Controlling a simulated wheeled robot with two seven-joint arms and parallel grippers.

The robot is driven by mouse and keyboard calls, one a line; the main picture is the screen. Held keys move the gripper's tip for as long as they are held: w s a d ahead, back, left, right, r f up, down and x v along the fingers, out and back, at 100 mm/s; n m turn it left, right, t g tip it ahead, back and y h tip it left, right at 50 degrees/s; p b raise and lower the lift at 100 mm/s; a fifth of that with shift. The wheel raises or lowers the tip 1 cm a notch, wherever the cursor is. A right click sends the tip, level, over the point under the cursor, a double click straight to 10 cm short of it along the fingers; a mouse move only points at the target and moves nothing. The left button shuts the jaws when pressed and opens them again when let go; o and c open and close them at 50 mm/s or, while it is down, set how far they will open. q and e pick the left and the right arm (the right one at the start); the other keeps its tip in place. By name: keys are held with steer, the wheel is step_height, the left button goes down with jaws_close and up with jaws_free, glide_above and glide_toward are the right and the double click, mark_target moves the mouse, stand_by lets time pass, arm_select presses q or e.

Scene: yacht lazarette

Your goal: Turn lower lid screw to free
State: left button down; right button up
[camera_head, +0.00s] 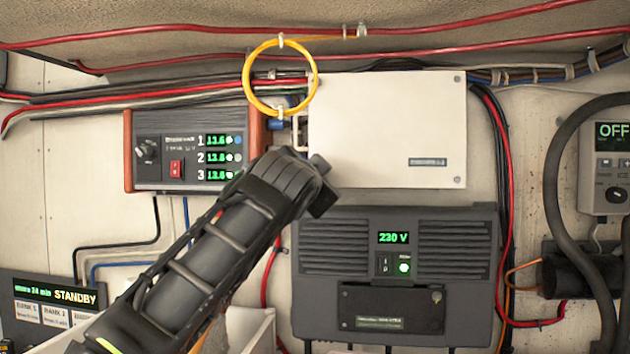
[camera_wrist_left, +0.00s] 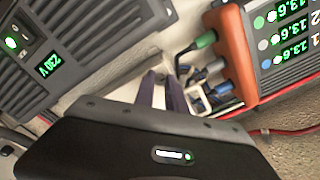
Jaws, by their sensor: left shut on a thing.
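The pale lid (camera_head: 385,125) covers a box on the wall. Screws show at its upper right (camera_head: 457,79) and lower right (camera_head: 457,180) corners. My left gripper (camera_head: 322,183) is at the lid's lower left corner, covering it in the head view. In the left wrist view its two dark fingers (camera_wrist_left: 164,92) are close together. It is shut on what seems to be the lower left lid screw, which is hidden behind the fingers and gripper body. Whether the screw has turned cannot be seen. My right gripper is not in view.
A yellow cable loop (camera_head: 281,78) hangs by the lid's upper left corner. The orange-sided display unit (camera_head: 190,150) is left of my gripper; the dark 230 V unit (camera_head: 395,262) is below the lid. Coloured plugs (camera_wrist_left: 205,40) show near the fingers. Cables run above and right.

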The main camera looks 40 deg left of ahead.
arm_select(q)
steer(key=shift+f, duration=0.1)
steer(key=c, duration=1.4)
jaws_free()
steer(key=shift+o, duration=0.2)
steer(key=shift+s, duration=0.1)
steer(key=b+v, duration=0.2)
steer(key=v, duration=0.5)
steer(key=shift+s, duration=0.25)
steer(key=shift+d, duration=0.15)
